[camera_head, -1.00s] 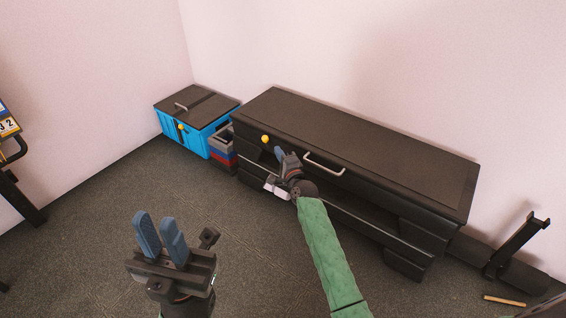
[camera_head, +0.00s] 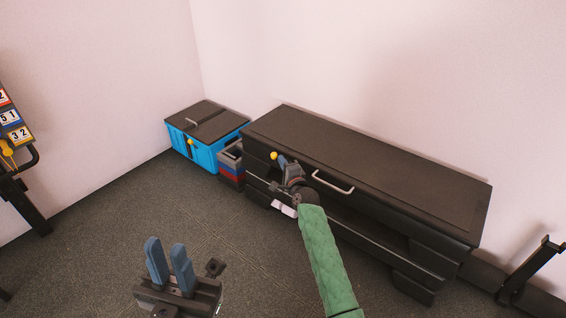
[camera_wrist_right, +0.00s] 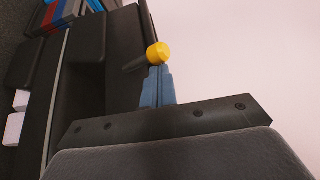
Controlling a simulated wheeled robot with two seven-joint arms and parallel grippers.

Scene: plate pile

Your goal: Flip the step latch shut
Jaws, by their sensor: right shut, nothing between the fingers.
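A yellow ball knob on a short dark lever (camera_head: 274,156) sits at the upper left of the black cabinet's front (camera_head: 400,205). I take it for the latch. In the right wrist view the yellow knob (camera_wrist_right: 158,53) is just beyond my fingertips, with its dark lever pointing left. My right gripper (camera_head: 283,161) is shut and empty, its blue fingertips close to the knob; in the wrist view (camera_wrist_right: 157,74) they overlap its lower edge, and I cannot tell whether they touch. My left gripper (camera_head: 166,245) is open and empty, low over the floor at the left.
A silver handle (camera_head: 333,183) projects from the cabinet front, right of my right gripper. A blue box (camera_head: 195,150) with a dark lid and stacked bins (camera_head: 231,163) stand left of the cabinet. A black frame (camera_head: 530,270) stands at the right. Floor in front is open.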

